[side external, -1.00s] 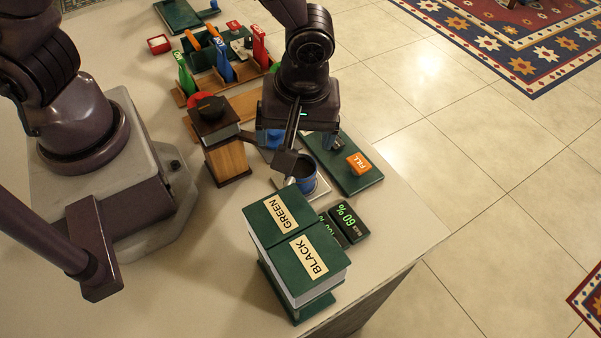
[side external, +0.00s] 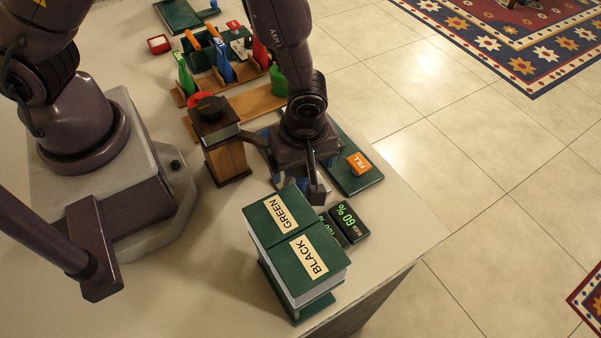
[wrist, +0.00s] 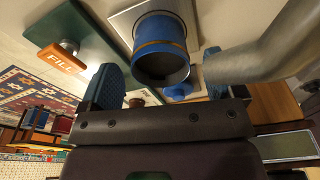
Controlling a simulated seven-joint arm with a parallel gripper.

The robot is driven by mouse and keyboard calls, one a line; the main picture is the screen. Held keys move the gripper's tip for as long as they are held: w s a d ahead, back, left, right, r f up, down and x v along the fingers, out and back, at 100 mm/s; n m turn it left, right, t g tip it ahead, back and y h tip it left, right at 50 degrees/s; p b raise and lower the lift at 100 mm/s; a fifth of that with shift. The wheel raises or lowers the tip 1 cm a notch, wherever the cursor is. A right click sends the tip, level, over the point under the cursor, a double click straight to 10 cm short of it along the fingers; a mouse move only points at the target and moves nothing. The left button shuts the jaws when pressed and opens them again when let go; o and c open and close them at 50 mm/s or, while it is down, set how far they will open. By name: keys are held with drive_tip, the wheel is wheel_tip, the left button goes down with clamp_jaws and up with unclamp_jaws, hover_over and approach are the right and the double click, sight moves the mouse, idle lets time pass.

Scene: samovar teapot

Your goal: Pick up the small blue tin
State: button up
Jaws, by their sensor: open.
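The small blue tin (wrist: 163,32) shows at the top middle of the wrist view. It is a blue cylinder with an orange-brown band and a dark open mouth facing the camera, and a pale square plate lies behind it. My gripper (wrist: 160,78) is open, with blue fingers to the left and right of the tin; I cannot tell whether either touches it. In the side external view my gripper (side external: 298,160) is low over the plate and hides the tin.
A green board with an orange FILL block (side external: 358,163) lies to the right. Green GREEN and BLACK boxes (side external: 297,240) and a 60 % display (side external: 345,222) stand in front. A wooden post (side external: 227,158) is close on the left. A grey metal tube (wrist: 265,50) crosses the wrist view's right.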

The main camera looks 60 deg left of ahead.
sight(300, 173)
drive_tip(key=f, duration=0.3)
drive_tip(key=shift+a+f, duration=0.2)
drive_tip(key=shift+f, duration=0.05)
drive_tip(key=c, duration=1.1)
drive_tip(key=shift+r, duration=0.1)
